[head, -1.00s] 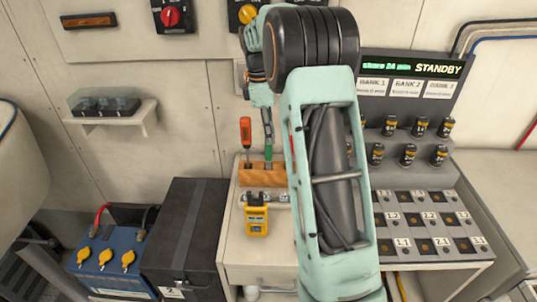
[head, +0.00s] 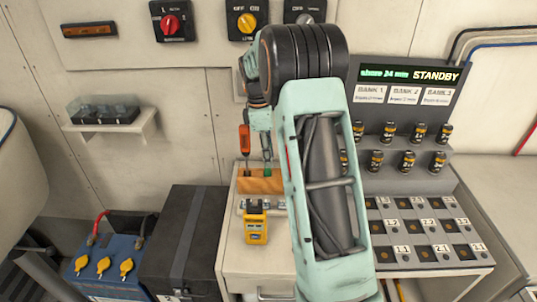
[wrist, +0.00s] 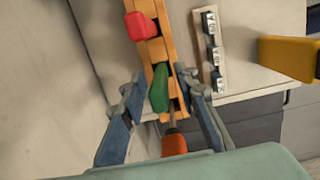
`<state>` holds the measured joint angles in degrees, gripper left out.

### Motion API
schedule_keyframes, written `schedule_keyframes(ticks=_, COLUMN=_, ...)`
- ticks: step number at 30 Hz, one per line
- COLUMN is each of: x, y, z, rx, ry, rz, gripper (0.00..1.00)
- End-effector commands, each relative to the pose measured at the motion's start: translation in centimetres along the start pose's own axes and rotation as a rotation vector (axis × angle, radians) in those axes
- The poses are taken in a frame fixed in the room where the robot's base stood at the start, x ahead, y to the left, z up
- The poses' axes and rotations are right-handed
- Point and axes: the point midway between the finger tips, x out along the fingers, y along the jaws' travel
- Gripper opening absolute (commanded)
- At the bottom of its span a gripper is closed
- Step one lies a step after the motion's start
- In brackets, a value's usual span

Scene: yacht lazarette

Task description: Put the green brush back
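The green brush (wrist: 159,90) stands in a slot of the wooden rack (wrist: 183,55), between the fingers of my gripper (wrist: 162,84). The fingers are spread, with a visible gap on each side of the brush. In the head view my gripper (head: 267,152) is just above the rack (head: 256,186), and only a small green part of the brush (head: 268,171) shows. My arm hides the right end of the rack there.
An orange-handled screwdriver (head: 244,139) stands in the rack beside my gripper; its handle (wrist: 174,143) is close in the wrist view. A red-handled item (wrist: 140,26) is at the rack's other end. A yellow meter (head: 256,227) sits in front.

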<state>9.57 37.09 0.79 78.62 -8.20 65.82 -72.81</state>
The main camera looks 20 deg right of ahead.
Motion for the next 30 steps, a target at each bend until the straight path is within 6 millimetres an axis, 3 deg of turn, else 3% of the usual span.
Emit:
schedule_keyframes(ticks=4, x=-0.4, y=0.1, z=0.0, rx=0.000, ry=0.001, rz=0.002, gripper=0.28)
schedule_keyframes(ticks=8, x=-2.1, y=0.1, z=0.0, rx=0.000, ry=0.001, rz=0.005, gripper=0.28)
schedule_keyframes(ticks=21, x=-10.7, y=0.1, z=0.0, rx=0.000, ry=0.000, rz=0.003, gripper=0.28)
schedule_keyframes(ticks=30, x=-12.1, y=0.0, z=0.0, rx=0.000, ry=-0.001, rz=0.001, gripper=0.28)
